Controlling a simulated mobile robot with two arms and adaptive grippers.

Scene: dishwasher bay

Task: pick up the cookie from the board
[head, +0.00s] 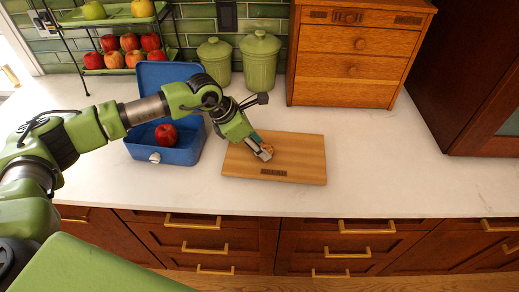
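The wooden board (300,172) lies flat on the white counter, right of the blue box. The small brown cookie (268,148) is on the board's left part, mostly hidden by my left gripper. My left gripper (265,154) reaches down from the left, with its fingertips at the cookie. Whether the fingers are closed on it is too small to tell. My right gripper does not show.
An open blue box (190,153) holding a red apple (166,134) stands left of the board. Green canisters (260,62), a wooden drawer cabinet (345,65) and a fruit rack (115,72) stand behind. The counter right of the board is clear.

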